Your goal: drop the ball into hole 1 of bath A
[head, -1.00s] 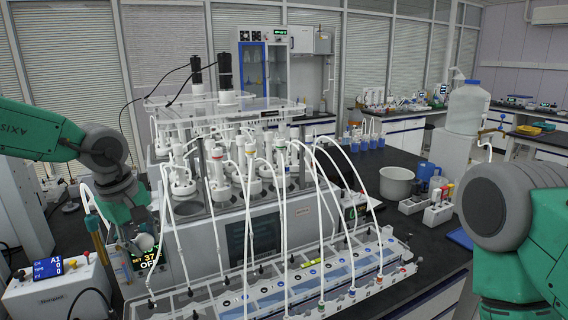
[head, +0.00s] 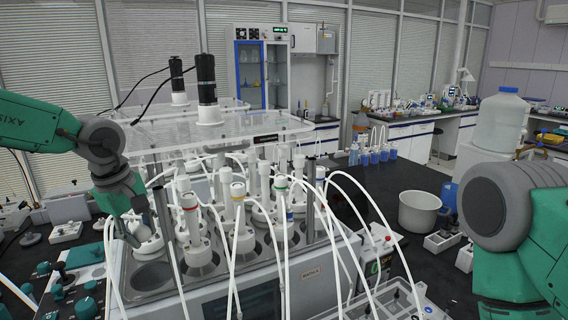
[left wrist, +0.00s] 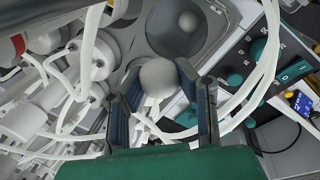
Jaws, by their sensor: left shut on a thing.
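My left gripper (left wrist: 160,100) is shut on a pale grey ball (left wrist: 157,78), which sits between its two fingers in the left wrist view. An open dark round hole (head: 152,276) shows at the bath's near left corner. In the left wrist view a grey recess (left wrist: 170,42) lies beyond the ball, with a smaller pale round spot (left wrist: 188,21) in it. No bath or hole label is readable. My right gripper is out of view.
White bottles (head: 243,232) with coloured rings and looping white tubes (head: 287,250) crowd the bath close to the left gripper. A clear plate with black motors (head: 206,80) stands above. A grey pot (head: 418,211) is on the dark bench at right.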

